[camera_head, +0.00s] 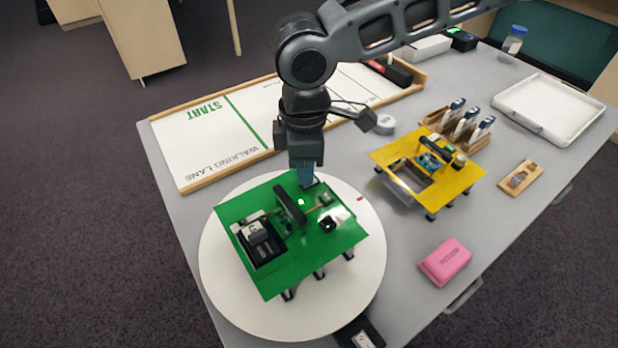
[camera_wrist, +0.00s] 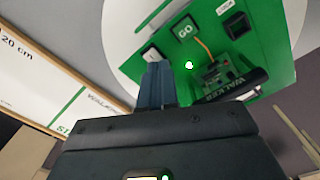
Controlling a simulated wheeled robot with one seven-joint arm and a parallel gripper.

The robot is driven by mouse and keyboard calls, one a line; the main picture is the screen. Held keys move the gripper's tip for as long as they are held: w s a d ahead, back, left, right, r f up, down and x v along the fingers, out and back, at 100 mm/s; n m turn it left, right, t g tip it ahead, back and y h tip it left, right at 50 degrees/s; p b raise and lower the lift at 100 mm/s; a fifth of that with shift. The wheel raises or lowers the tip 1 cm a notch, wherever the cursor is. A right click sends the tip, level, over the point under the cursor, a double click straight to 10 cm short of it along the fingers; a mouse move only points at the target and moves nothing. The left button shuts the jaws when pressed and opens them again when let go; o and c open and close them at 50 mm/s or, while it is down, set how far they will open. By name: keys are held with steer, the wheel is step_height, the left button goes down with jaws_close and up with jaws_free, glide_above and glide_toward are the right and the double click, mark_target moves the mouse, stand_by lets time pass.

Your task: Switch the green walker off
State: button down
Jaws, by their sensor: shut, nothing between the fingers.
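The green walker (camera_head: 285,265) stands on a white round turntable (camera_head: 222,285). Its green deck (camera_wrist: 275,55) also shows in the wrist view. A small green light (camera_head: 301,202) on the deck is lit, also in the wrist view (camera_wrist: 189,65). In the wrist view a dark button labelled GO (camera_wrist: 185,29) and another dark control (camera_wrist: 237,25) with a small label sit on the deck. My gripper (camera_head: 308,180) is shut and empty, pointing down at the deck's far edge. Its fingertips (camera_wrist: 157,72) are beside a pale-and-dark part (camera_wrist: 150,53), partly hidden; contact cannot be told.
A yellow walker (camera_head: 462,178) stands to the right, before a wooden rack (camera_head: 430,118). A pink case (camera_head: 445,262) lies at the near right. The walking-lane board (camera_head: 205,150) lies behind; a white tray (camera_head: 555,112) is far right. A black device (camera_head: 360,333) is at the near edge.

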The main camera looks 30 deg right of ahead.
steer(key=shift+f, duration=0.3)
steer(key=shift+r, duration=0.1)
step_height(320, 180, up, 7)
steer(key=p, duration=0.7)
stand_by(0.3)
stand_by(0.4)
